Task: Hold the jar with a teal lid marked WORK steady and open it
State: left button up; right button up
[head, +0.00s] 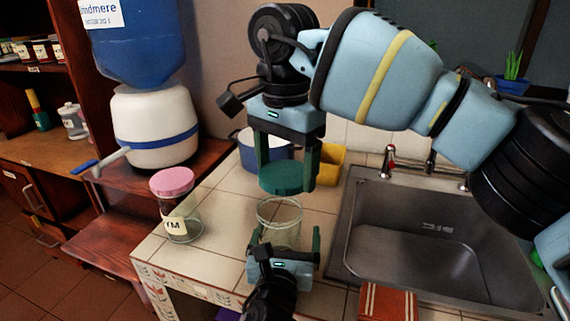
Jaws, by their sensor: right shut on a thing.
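The teal lid (284,181) is between the fingers of my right gripper (287,172), which is shut on it. The lid is just above a clear glass jar (279,216), with the jar's open rim showing below it, so the two look apart. The jar stands upright on the tiled counter, and no WORK label shows on it. My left gripper (285,242) is at the lower part of the jar, with a finger on each side. I cannot tell whether its fingers touch the glass. Its body hides the jar's base.
A jar with a pink lid (172,181) stands to the left on the counter. A blue and white pot (264,158) and a yellow thing (331,160) are behind. The sink (430,240) is to the right, and a red striped box (388,303) is in front.

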pick_arm(q)
jog(key=shift+o, duration=0.2)
jog(key=shift+a, duration=0.1)
jog(key=s, duration=0.3)
jog(key=s+a, duration=0.1)
jog(key=s, duration=0.6)
jog(key=shift+s+a+p, duration=0.2)
jog(key=shift+s+p, duration=0.1)
jog(key=shift+p, duration=0.1)
pick_arm(e)
jog(key=shift+s+r, duration=0.1)
jog(key=shift+r, duration=0.6)
pick_arm(q)
jog(key=shift+s+a, duration=0.1)
jog(key=shift+s, duration=0.55)
